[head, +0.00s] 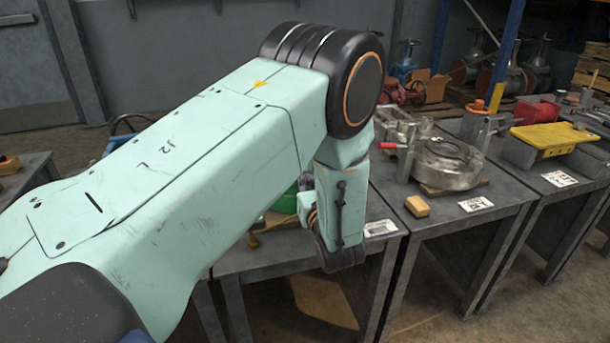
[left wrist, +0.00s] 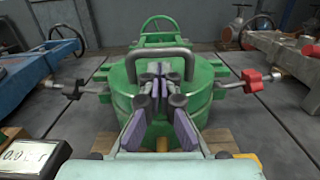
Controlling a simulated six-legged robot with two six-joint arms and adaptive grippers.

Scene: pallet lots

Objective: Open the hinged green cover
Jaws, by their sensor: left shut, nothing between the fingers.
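The round green cover (left wrist: 121,98) fills the middle of the left wrist view, lying flat on a green body. A grey U-shaped bar handle (left wrist: 160,51) stands on it. My left gripper (left wrist: 160,70) is shut and empty. Its fingertips overlap the space under the handle's crossbar, between its two posts; I cannot tell whether they touch it. The fingers hide the middle of the cover. In the head view my left arm hides the gripper and most of the green unit; only a sliver of green (head: 287,203) shows. My right gripper is not in view.
Neighbouring dark tables carry a round metal unit (head: 448,164), a yellow-topped box (head: 550,136) and a small wooden block (head: 417,206). A gauge display (left wrist: 32,155) is at the lower left of the wrist view.

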